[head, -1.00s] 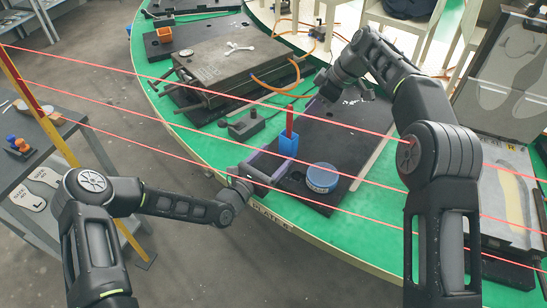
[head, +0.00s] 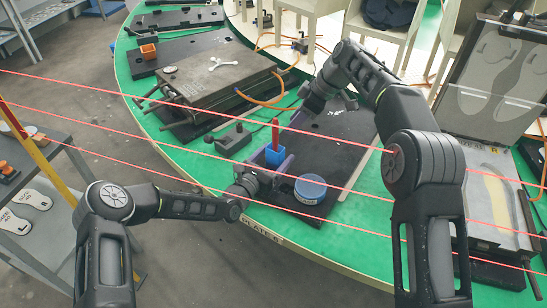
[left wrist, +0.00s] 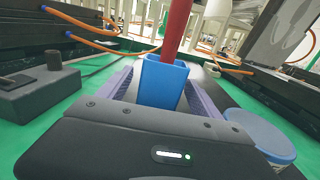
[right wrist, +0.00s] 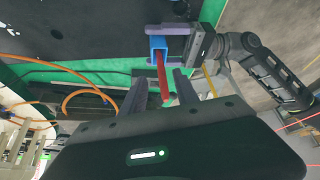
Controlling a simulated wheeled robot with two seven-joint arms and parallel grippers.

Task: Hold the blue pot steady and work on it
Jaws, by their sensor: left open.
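The blue pot (head: 273,157) stands upright on a dark board on the green carousel, with a red stick (head: 275,131) standing up out of it. My left gripper (head: 271,163) is open, its purple fingers on either side of the pot. The left wrist view shows the pot (left wrist: 163,84) between these fingers; I cannot tell whether they touch it. My right gripper (head: 297,121) is above the board behind the pot. In the right wrist view its fingers (right wrist: 160,80) are apart, with the red stick seen between or beyond them.
A round blue tin (head: 310,189) stands close to the right of the pot. A dark control box (head: 228,139) is to the left. A closed mould (head: 218,77) with orange hoses lies behind, and an open mould (head: 492,190) is at right. Red beam lines cross the head view.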

